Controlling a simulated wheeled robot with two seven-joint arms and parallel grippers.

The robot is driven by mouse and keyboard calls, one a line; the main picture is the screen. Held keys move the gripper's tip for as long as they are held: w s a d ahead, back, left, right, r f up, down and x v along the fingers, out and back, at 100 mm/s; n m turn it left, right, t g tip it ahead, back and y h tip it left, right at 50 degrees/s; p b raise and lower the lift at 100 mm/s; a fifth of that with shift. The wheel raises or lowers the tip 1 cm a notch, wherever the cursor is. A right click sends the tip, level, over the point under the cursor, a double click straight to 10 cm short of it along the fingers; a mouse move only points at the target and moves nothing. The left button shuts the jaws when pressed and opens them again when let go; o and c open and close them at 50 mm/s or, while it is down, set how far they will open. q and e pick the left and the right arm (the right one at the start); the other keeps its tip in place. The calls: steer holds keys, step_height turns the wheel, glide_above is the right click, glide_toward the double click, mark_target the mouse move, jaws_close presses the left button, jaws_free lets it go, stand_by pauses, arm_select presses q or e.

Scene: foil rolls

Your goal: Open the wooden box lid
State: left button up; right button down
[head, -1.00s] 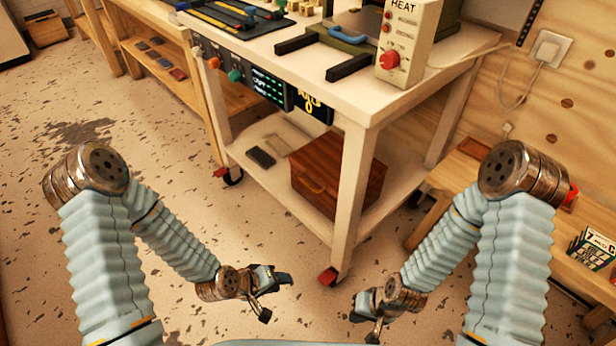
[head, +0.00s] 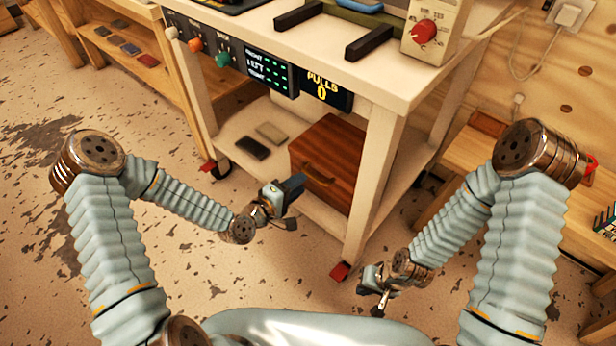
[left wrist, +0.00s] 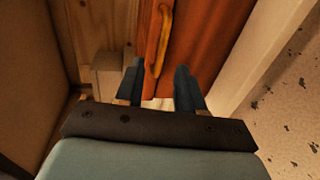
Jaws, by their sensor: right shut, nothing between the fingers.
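The wooden box (head: 342,143) is reddish brown and sits on the lower shelf of the white cart, with its lid shut. Its curved handle (head: 319,175) is on the front face; the handle also shows in the left wrist view (left wrist: 160,50). My left gripper (head: 292,203) is in front of the box, apart from it. In the left wrist view its two dark fingers (left wrist: 160,88) are spread with nothing between them, pointing toward the handle side. My right gripper (head: 377,302) is low, right of the red caster, shut and empty.
The white cart's front leg (head: 372,190) stands right of the box, ending in a red caster (head: 340,271). The tabletop (head: 290,45) overhangs the shelf. A wooden bench (head: 590,225) is at right.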

arm_select(q)
steer(key=x, duration=0.5)
steer(key=shift+c, duration=0.3)
jaws_close()
